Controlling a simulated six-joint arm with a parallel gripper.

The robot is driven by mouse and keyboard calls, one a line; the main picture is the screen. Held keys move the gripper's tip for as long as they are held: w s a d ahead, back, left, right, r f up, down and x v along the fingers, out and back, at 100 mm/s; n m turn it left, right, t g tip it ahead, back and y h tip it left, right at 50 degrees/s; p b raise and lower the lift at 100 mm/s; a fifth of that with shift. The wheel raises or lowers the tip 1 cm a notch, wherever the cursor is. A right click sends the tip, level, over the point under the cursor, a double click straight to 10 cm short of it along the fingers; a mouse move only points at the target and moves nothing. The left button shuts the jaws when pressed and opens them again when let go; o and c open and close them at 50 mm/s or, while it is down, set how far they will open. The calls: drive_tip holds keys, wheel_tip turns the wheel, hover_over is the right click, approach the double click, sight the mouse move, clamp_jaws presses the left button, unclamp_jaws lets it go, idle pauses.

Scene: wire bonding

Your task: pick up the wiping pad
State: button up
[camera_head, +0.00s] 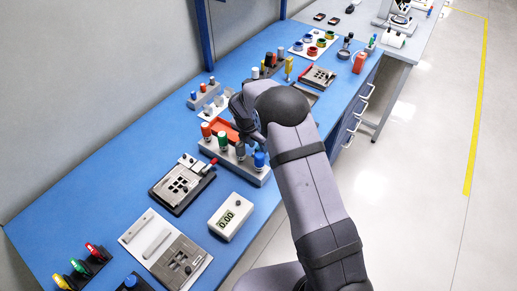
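I cannot make out a wiping pad for certain in the head view; it may be hidden behind my arm or too small to tell. My arm reaches over the blue bench, and its dark wrist end (246,115) is above the middle of the bench, near an orange tray (222,130). The fingers of my gripper are hidden or cannot be told apart from the wrist, so whether they are open or shut, or hold anything, does not show.
A grey rack (213,150) with several coloured-top tools stands below my wrist. Left of it are a dark fixture (181,185), a white meter reading 0.00 (231,216) and a grey plate (143,238). More fixtures and small containers stand farther back. Bare blue bench (108,180) shows along the wall.

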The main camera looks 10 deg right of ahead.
sight(258, 148)
drive_tip(key=shift+f, duration=0.2)
drive_tip(key=shift+c, duration=0.6)
clamp_jaws()
drive_tip(key=shift+r, duration=0.1)
wheel_tip(258, 148, up, 10)
drive_tip(key=b, duration=0.3)
